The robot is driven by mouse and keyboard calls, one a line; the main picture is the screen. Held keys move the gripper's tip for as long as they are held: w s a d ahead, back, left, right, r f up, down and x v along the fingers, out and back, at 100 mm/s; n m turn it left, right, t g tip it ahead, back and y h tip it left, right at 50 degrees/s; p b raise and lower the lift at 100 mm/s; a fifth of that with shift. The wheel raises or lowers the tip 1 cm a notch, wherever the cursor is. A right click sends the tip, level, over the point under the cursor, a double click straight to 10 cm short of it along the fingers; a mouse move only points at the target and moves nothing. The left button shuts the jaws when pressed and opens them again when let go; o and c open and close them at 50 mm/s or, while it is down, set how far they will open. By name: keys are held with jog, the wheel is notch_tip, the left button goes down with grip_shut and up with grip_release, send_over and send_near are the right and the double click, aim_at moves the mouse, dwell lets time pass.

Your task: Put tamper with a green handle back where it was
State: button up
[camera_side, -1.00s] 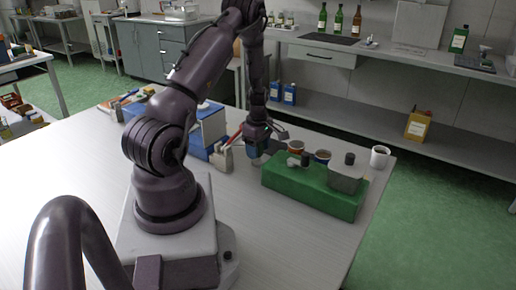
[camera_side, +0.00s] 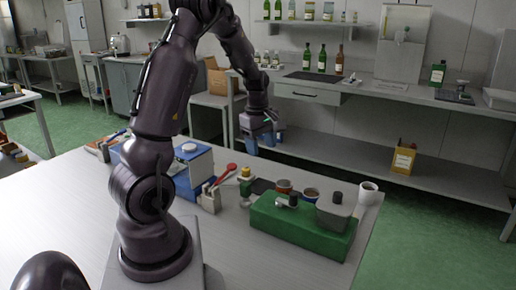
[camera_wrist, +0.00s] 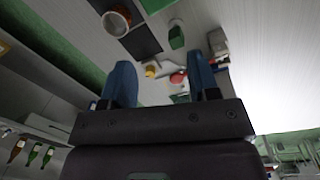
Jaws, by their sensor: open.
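My gripper (camera_side: 266,142) is raised above the table in the side view, with its blue fingers apart and nothing between them. The fingers show in the wrist view (camera_wrist: 161,82), also apart and empty. Below it, a small upright green item (camera_side: 245,190) stands on the table, left of the green box. It looks like the tamper's green handle, but its lower part is unclear. A yellow-topped piece (camera_side: 245,172) shows just behind or on it; I cannot tell which. The wrist view has a green piece (camera_wrist: 176,37) and a yellow one (camera_wrist: 151,70) on the table.
A green box (camera_side: 300,228) carries a grey container (camera_side: 334,212) and a small metal part. Two small cups (camera_side: 283,186) stand behind it, a white mug (camera_side: 368,194) at right. A dark mat (camera_side: 262,186) lies nearby. A blue-and-white machine (camera_side: 193,170) stands left. The front table is clear.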

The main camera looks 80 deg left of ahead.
jog(key=w+d+r+m+t, duration=0.1)
jog(key=w+d+r+m, duration=0.1)
jog(key=d+r+m, duration=0.65)
jog(key=s+d+r+m+t, duration=0.1)
jog(key=s+d+r+m, duration=0.1)
jog(key=s+d+m, duration=0.2)
jog(key=s+d+r+m+t, duration=0.2)
jog(key=d+m, duration=0.8)
jog(key=d, duration=0.6)
jog(key=s+r, duration=0.1)
jog(key=s, duration=0.1)
jog(key=shift+s+r+m+t, duration=0.25)
jog(key=shift+s+m+t, duration=0.05)
jog(key=shift+m, duration=0.05)
